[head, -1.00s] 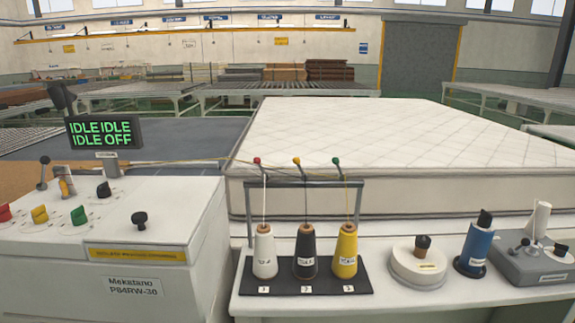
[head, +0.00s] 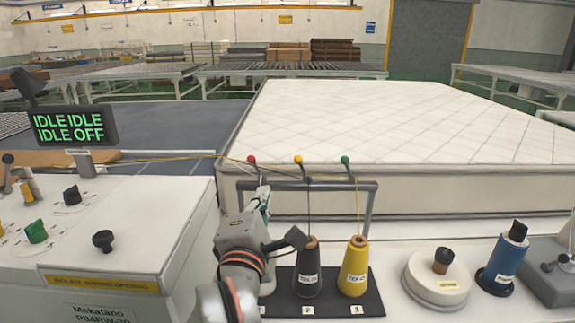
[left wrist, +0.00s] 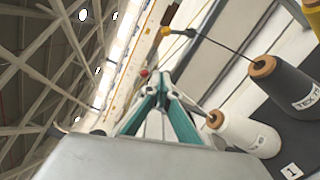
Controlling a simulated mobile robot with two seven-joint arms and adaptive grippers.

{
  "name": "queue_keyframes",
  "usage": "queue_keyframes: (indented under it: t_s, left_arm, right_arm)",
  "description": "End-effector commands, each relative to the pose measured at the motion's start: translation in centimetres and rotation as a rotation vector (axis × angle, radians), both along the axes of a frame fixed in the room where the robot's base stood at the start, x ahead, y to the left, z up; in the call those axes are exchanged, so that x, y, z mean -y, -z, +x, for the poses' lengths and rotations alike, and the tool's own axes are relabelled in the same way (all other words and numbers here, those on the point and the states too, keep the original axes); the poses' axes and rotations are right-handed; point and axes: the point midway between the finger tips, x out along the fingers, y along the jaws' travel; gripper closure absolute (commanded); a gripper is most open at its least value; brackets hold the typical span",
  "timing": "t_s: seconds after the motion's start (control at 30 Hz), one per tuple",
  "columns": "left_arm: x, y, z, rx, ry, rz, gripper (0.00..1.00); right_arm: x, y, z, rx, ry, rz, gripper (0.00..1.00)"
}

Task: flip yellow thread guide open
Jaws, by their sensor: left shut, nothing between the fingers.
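The yellow thread guide (head: 298,160) is a small yellow ball on a dark stem at the middle of the grey rack bar. It also shows in the left wrist view (left wrist: 178,32), with a dark thread running down to the black cone. My left gripper (head: 263,192) is shut and empty, just below the red thread guide (head: 252,160) and left of the yellow one. In the left wrist view its fingertips (left wrist: 160,80) are together, near the red guide and apart from the yellow one. My right gripper is out of view.
The black cone (head: 308,270) and yellow cone (head: 354,270) stand on a dark mat. My arm mostly hides the white cone, which shows in the left wrist view (left wrist: 240,132). The green guide (head: 345,160) is at right. A mattress (head: 410,120) lies behind.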

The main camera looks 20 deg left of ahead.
Motion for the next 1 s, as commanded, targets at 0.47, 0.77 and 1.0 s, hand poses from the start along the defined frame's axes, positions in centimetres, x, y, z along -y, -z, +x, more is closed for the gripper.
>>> queue_keyframes:
  t_s: [0.47,0.77,1.0]
  left_arm:
    - [-0.3,0.0,1.3,0.001,-0.004,0.003,1.00]
    - [-1.5,-0.1,6.7,0.000,-0.004,0.002,1.00]
    - [-1.0,-0.5,10.4,0.000,0.001,-0.004,1.00]
  right_arm:
    - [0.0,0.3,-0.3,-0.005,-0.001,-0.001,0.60]
    - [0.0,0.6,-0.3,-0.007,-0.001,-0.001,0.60]
    - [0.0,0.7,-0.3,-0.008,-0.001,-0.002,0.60]
